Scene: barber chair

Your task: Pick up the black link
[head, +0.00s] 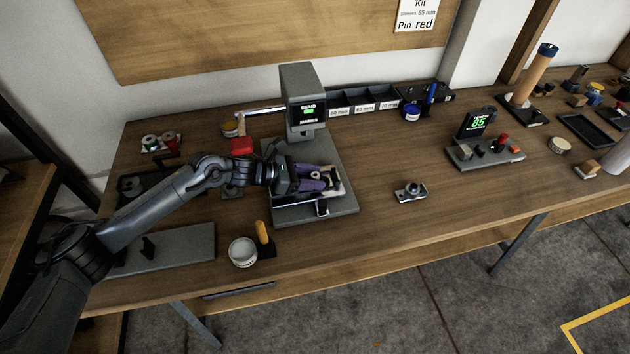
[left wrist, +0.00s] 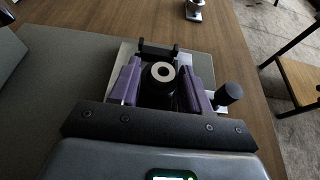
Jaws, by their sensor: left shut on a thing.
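My left gripper (head: 318,183) reaches over the grey press base (head: 342,204) from the left. Its two purple fingers also show in the left wrist view (left wrist: 163,80), closed on a dark part that I take to be the black link (left wrist: 160,96). A pale ring with a dark hole faces up at the top of this part. The fingers hide its sides and lower end. It sits over a light metal plate (left wrist: 125,60) with a black bracket (left wrist: 158,49) at its far end. I cannot tell whether the link touches the plate. My right gripper is not in view.
The press head (head: 303,100) with a lit display stands close behind my gripper. A white round dish (head: 243,252) and a yellow-handled tool (head: 263,238) stand at the front. A small metal fixture (head: 410,191) lies right, with bare wood around it. Labelled bins (head: 364,104) line the back.

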